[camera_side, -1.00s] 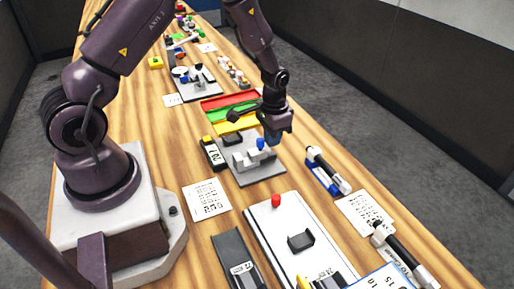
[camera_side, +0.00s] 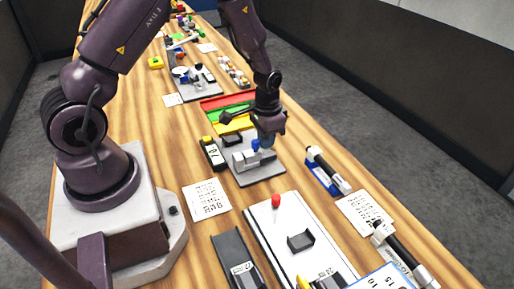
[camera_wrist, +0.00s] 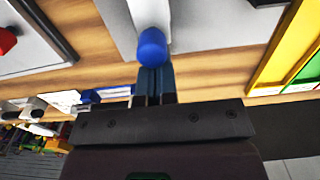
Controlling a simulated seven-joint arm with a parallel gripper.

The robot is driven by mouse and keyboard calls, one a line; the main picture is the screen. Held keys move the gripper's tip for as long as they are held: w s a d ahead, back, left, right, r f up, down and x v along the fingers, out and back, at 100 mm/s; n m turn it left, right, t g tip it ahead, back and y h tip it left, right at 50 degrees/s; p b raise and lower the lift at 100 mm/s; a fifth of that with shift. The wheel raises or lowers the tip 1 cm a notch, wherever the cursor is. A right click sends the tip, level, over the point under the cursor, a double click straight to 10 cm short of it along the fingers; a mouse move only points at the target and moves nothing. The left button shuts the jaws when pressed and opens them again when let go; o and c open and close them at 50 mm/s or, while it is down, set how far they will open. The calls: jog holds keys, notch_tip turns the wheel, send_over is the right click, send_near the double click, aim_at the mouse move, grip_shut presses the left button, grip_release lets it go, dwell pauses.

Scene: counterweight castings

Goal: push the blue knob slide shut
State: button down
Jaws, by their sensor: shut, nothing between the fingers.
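The blue knob (camera_side: 256,145) stands on the slide of a grey metal fixture (camera_side: 262,174) near the middle of the table. My gripper (camera_side: 266,143) is shut and empty, low over the fixture at the right side of the knob in the side view. In the wrist view the blue knob (camera_wrist: 152,46) is right at the tips of my closed fingers (camera_wrist: 154,70). I cannot tell if they touch it. The wrist view shows only part of the pale slide; the side view shows it partly behind my fingers.
A black device with a yellow top (camera_side: 212,153) stands left of the fixture. Red, green and yellow trays (camera_side: 232,125) lie behind it. A blue holder with a black and white tool (camera_side: 325,172) is at the right. A white board with a red knob (camera_side: 276,201) is in front.

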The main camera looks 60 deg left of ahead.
jog(key=shift+s, duration=0.65)
dwell(0.9)
jog(key=shift+w+f, duration=0.1)
jog(key=shift+w, duration=0.05)
dwell(0.4)
jog(key=shift+r, duration=0.3)
notch_tip(320, 180, up, 7)
jog(key=shift+w+f, duration=0.2)
dwell(0.3)
